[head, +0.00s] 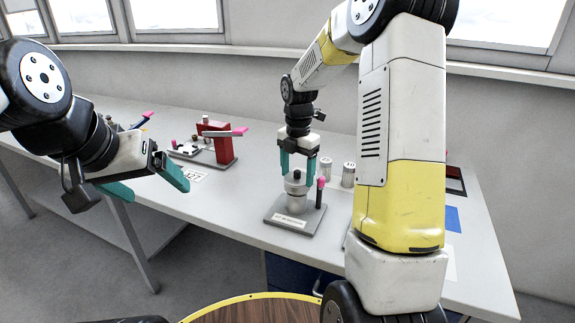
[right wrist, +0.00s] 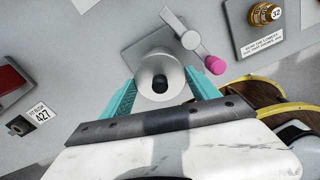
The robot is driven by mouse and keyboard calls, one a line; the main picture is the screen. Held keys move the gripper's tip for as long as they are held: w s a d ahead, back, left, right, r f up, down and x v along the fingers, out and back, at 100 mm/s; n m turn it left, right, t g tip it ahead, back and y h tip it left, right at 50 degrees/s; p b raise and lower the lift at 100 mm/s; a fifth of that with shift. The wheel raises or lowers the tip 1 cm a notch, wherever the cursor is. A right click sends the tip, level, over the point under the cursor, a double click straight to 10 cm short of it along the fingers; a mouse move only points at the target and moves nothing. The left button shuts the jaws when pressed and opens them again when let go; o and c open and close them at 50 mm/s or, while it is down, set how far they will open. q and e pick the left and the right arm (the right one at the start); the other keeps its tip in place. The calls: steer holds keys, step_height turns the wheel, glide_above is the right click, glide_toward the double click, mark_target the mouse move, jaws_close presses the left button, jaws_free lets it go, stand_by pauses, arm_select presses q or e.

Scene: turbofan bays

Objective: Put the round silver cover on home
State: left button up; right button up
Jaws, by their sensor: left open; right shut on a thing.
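The round silver cover (right wrist: 150,78) with a dark centre knob is between the teal fingers of my right gripper (right wrist: 158,92). In the head view the right gripper (head: 298,167) points down, shut on the cover (head: 296,186), over a grey base plate (head: 283,222) with a label. The plate also shows behind the cover in the right wrist view (right wrist: 133,53). I cannot tell whether the cover touches the silver part below it. A pink-tipped lever (head: 320,190) stands on the plate, right of the cover. My left gripper (head: 152,186) is open and empty, left of the plate.
A red fixture (head: 219,145) with a pink-tipped lever stands further back on the table. Two silver-grey canisters (head: 348,174) stand right of the right gripper. A blue patch (head: 452,218) lies at the right. Table left of the plate is mostly clear.

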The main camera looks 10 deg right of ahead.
steer(key=shift+f, duration=0.85)
steer(key=o, duration=1.8)
steer(key=shift+o, duration=0.8)
steer(key=shift+r, duration=3.45)
